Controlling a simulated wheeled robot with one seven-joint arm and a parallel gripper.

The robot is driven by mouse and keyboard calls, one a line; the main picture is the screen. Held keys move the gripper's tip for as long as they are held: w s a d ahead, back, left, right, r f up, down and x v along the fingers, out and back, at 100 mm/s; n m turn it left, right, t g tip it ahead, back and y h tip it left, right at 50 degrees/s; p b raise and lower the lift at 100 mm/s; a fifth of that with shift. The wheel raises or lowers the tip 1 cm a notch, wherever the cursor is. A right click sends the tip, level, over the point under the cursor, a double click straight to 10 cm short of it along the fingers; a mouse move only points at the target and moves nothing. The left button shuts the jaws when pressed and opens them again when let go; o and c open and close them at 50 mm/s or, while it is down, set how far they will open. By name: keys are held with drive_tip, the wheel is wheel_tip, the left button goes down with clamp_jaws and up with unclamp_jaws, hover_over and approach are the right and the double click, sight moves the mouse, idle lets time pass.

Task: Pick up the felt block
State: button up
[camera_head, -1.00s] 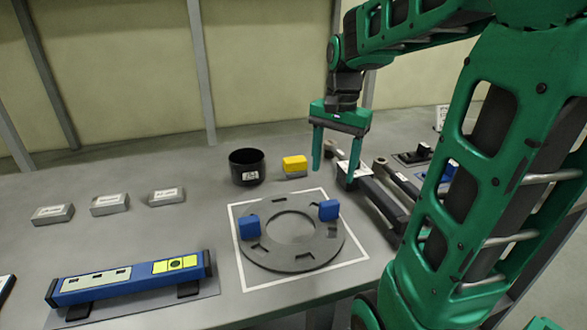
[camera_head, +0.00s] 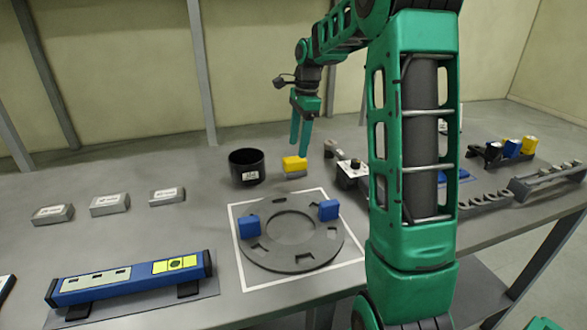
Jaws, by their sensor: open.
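A small block with a yellow top and a grey lower part (camera_head: 295,165) stands on the grey table, right of a black cup. It looks the most like the felt block, though its material and any label cannot be read. My green gripper (camera_head: 299,152) points down, its fingertips just above the yellow top in the picture. The fingers are seen nearly edge-on and are open, with nothing between them. How far the tips are from the block in depth is hard to tell.
The black cup (camera_head: 247,167) stands close left of the block. A dark ring plate (camera_head: 291,257) with two blue blocks lies in front, inside a white square outline. Several labelled grey blocks (camera_head: 110,204) are at the left. My arm hides part of the right side.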

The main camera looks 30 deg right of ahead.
sight(294, 159)
drive_tip(key=shift+w+a+f, duration=0.1)
drive_tip(key=shift+a+f, duration=0.1)
drive_tip(key=shift+f, duration=0.95)
drive_tip(key=shift+s+a+f, duration=0.1)
drive_tip(key=shift+a+f, duration=0.05)
drive_tip(key=shift+f, duration=1)
drive_tip(key=shift+w+a+f, duration=0.1)
drive_tip(key=shift+a+f, duration=0.1)
drive_tip(key=shift+f, duration=0.95)
drive_tip(key=c, duration=1.3)
drive_tip(key=shift+r, duration=0.2)
drive_tip(key=shift+r, duration=0.6)
wheel_tip(294, 159, up, 2)
drive_tip(key=shift+r, duration=0.25)
drive_tip(key=shift+s+a+r, duration=0.5)
drive_tip(key=shift+a+r, duration=0.65)
drive_tip(key=shift+a, duration=0.75)
drive_tip(key=shift+s+a+r, duration=0.5)
drive_tip(key=shift+a+r, duration=0.7)
drive_tip(key=shift+a, duration=0.65)
drive_tip(key=shift+s+a+r, duration=0.5)
drive_tip(key=shift+a+r, duration=0.65)
drive_tip(key=shift+a, duration=0.75)
